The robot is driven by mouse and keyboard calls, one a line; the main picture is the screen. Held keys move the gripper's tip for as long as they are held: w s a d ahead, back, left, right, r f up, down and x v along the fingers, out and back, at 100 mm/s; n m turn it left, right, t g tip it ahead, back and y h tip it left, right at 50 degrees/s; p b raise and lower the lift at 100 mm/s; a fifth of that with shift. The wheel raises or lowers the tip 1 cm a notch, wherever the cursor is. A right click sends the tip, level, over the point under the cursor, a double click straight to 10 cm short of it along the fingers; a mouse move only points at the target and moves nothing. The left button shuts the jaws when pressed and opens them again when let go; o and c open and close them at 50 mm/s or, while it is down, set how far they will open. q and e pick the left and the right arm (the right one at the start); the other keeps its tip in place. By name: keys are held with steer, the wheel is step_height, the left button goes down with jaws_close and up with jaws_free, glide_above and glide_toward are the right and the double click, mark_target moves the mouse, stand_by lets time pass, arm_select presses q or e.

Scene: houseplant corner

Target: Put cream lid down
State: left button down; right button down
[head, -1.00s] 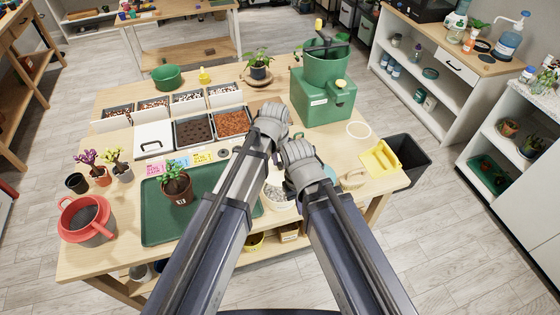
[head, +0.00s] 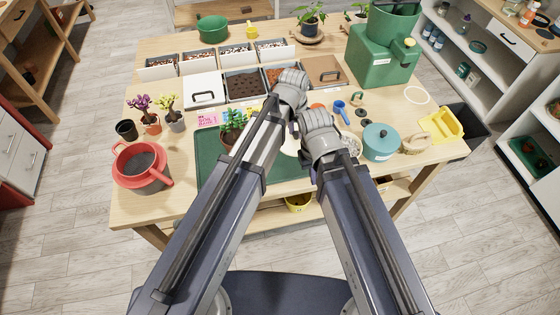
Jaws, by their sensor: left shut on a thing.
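A pale cream patch (head: 290,144) shows between my two forearms, over the table and the edge of the green tray; it looks like part of the cream lid, and the rest is hidden by my arms. My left gripper (head: 291,82) is over the middle of the table, in front of the soil bins. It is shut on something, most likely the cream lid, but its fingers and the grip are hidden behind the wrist. My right gripper (head: 317,119) is lower and just right of it. Its fingers are hidden too.
The green tray (head: 210,172) holds a potted plant (head: 233,125). A teal lidded pot (head: 380,142), a blue scoop (head: 341,108) and a yellow dustpan (head: 440,125) are at right. A brown handled lid (head: 322,68) lies behind.

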mark_target(295, 139)
arm_select(q)
steer(key=shift+a, duration=0.15)
steer(key=shift+f+b, duration=0.35)
steer(key=shift+f, duration=0.05)
step_height(295, 139, down, 6)
steer(key=b, duration=0.5)
steer(key=shift+r+b, duration=0.2)
steer(key=shift+b, duration=0.1)
step_height(295, 139, down, 4)
steer(key=b, duration=0.3)
steer(key=shift+r+b, duration=0.15)
steer(key=shift+b, duration=0.2)
steer(key=c, duration=0.7)
jaws_free()
steer(key=shift+o, duration=0.2)
